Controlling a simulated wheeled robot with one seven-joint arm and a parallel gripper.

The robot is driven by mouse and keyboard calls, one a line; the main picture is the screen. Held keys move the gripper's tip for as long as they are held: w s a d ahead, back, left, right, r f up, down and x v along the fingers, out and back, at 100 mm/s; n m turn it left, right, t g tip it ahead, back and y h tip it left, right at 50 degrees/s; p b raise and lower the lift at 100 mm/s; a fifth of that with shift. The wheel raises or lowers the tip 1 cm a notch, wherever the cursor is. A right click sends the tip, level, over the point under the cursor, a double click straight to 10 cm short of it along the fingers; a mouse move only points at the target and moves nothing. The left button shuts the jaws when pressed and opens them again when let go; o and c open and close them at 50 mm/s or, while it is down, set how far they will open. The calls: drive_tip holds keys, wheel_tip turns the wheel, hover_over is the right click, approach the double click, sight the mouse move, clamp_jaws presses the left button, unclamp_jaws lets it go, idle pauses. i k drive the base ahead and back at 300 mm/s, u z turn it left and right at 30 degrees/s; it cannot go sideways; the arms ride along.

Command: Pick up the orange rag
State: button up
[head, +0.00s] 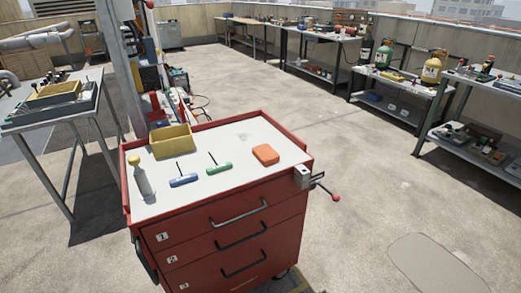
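The orange rag (265,154) looks like a small, thick folded pad. It lies flat on the white top of the red tool cart (237,160), toward the right side of that top. Nothing touches it, and a green-handled tool (219,168) lies to its left. My gripper is not in view.
Also on the cart top are a blue-handled tool (184,180), a yellow bin (171,141) and a grey bottle with a yellow cap (142,178). A vise-like fitting (302,176) juts from the cart's right edge. Benches line the right and back; open floor (345,150) lies right of the cart.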

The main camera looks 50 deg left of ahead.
sight(265, 153)
drive_tip(key=u, duration=0.6)
drive_tip(key=i, duration=1.3)
drive_tip(key=u, duration=0.7)
drive_tip(key=i, duration=0.6)
drive_tip(key=u, duration=0.1)
